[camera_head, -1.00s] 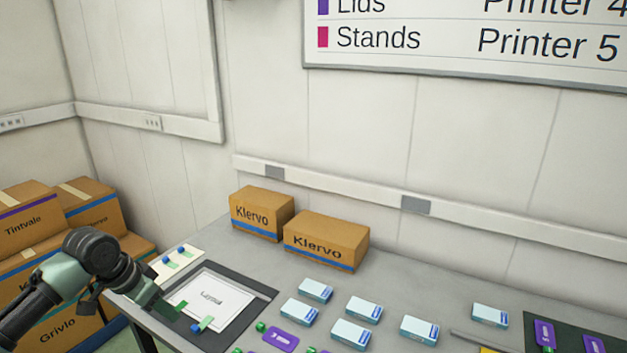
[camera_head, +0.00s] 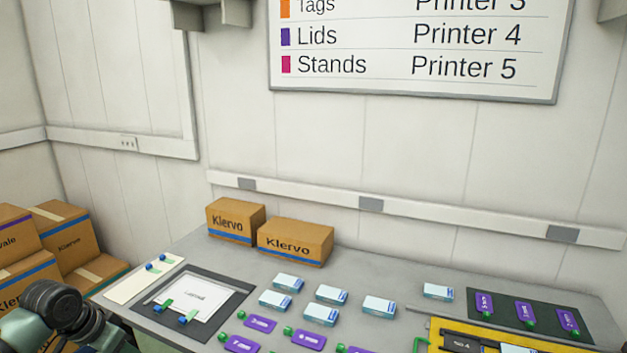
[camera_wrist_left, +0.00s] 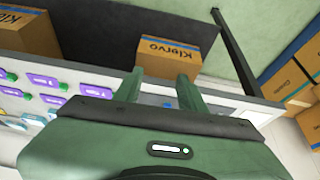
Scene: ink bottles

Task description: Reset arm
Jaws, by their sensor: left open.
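My left arm (camera_head: 62,315) shows at the lower left of the head view, beside the left end of the grey table (camera_head: 185,250); its fingers are not visible there. In the left wrist view my left gripper (camera_wrist_left: 162,90) is open, with its two green fingers apart and nothing between them. The fingers overlap the table's edge and a brown Klervo box (camera_wrist_left: 168,55) in that view; whether they touch either I cannot tell. My right gripper is not in view.
Two Klervo boxes (camera_head: 235,220) (camera_head: 295,241) stand at the table's back. A dark mat with a white sheet (camera_head: 190,297), several light-blue cartons (camera_head: 379,306) and purple tags (camera_head: 304,339) lie on the table. Stacked boxes (camera_head: 62,236) stand at the left.

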